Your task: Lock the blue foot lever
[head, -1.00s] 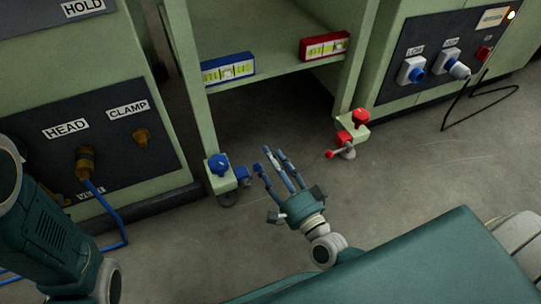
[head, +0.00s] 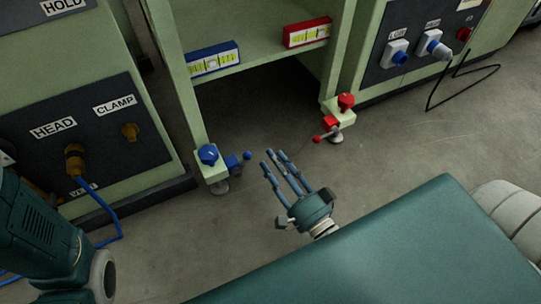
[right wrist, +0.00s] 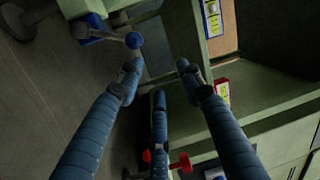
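The blue foot lever (head: 232,162) is at the foot of the shelf unit's left leg, below a blue knob (head: 208,154). Its arm ends in a blue ball (head: 247,155) sticking out to the right. The ball also shows in the right wrist view (right wrist: 133,40), beyond the left finger and apart from it. My right gripper (head: 272,154) is open and empty, its fingers just right of the ball. In the right wrist view its fingers (right wrist: 160,80) are spread with nothing between them. My left arm is at the lower left; its gripper is out of view.
A red foot lever (head: 330,123) with a red knob (head: 346,101) is at the right leg. Blue (head: 212,60) and red (head: 307,33) boxes sit on the shelf (head: 262,52). A blue cable (head: 98,208) hangs at left. A black cable (head: 440,92) lies at right. The floor between the legs is clear.

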